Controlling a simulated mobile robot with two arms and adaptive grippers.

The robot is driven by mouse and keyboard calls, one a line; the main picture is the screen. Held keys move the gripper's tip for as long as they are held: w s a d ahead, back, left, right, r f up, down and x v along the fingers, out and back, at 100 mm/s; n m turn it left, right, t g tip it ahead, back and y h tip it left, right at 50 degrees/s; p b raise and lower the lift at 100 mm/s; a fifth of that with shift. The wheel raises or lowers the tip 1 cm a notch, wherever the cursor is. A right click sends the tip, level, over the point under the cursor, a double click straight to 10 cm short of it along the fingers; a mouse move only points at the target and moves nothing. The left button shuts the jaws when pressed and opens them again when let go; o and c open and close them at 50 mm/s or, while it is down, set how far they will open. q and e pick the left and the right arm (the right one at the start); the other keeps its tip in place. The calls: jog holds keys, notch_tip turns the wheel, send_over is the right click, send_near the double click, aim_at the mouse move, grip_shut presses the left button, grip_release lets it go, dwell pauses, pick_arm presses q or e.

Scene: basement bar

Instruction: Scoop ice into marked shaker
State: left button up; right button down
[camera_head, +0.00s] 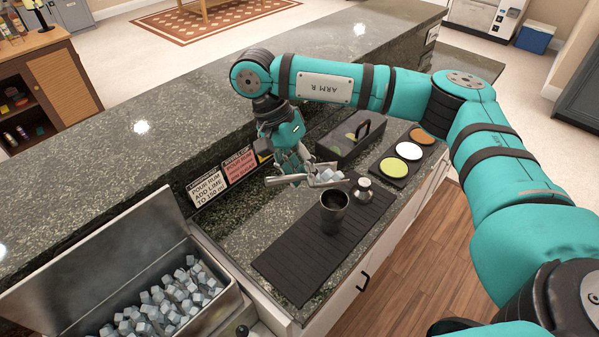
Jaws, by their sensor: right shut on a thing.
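My right gripper (303,167) is shut on a metal scoop (314,182), above the bar counter. Several ice cubes (329,175) lie in the scoop's bowl. A dark, open metal shaker (333,216) stands upright on the black ribbed mat (290,262). The scoop is held just behind and above the shaker's rim in the picture; the two look apart. I cannot make out a mark on the shaker, and its inside is dark. A metal ice bin (222,310) at the lower left holds many ice cubes (170,300). My left gripper is not in view.
A small metal shaker top (363,190) stands close to the right of the shaker. A black caddy (337,146) and a tray with green, white and orange discs (389,168) are behind. Signs (208,186) lean against the raised ledge. The mat's front is clear.

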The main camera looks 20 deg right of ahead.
aim_at(319, 180)
jog(key=d+y+b, duration=0.1)
jog(key=y+b, duration=0.1)
jog(key=d+y+b, duration=0.1)
jog(key=b, duration=0.1)
jog(key=y+b, duration=0.2)
jog(key=shift+d+f+n+y, duration=0.3)
jog(key=shift+d+f, duration=0.05)
jog(key=shift+d, duration=0.05)
jog(key=d+y+b, duration=0.1)
jog(key=y+b, duration=0.1)
jog(key=d+r+y+b, duration=0.1)
jog(key=y+b, duration=0.1)
jog(key=shift+d+n+b, duration=0.35)
jog(key=shift+n+b, duration=0.05)
jog(key=shift+d+r+y+b, duration=0.15)
jog(key=shift+d+y+b, duration=0.2)
jog(key=shift+y, duration=0.25)
jog(key=shift+s+d+r, duration=0.1)
jog(key=shift+d+r, duration=0.05)
jog(key=shift+r, duration=0.1)
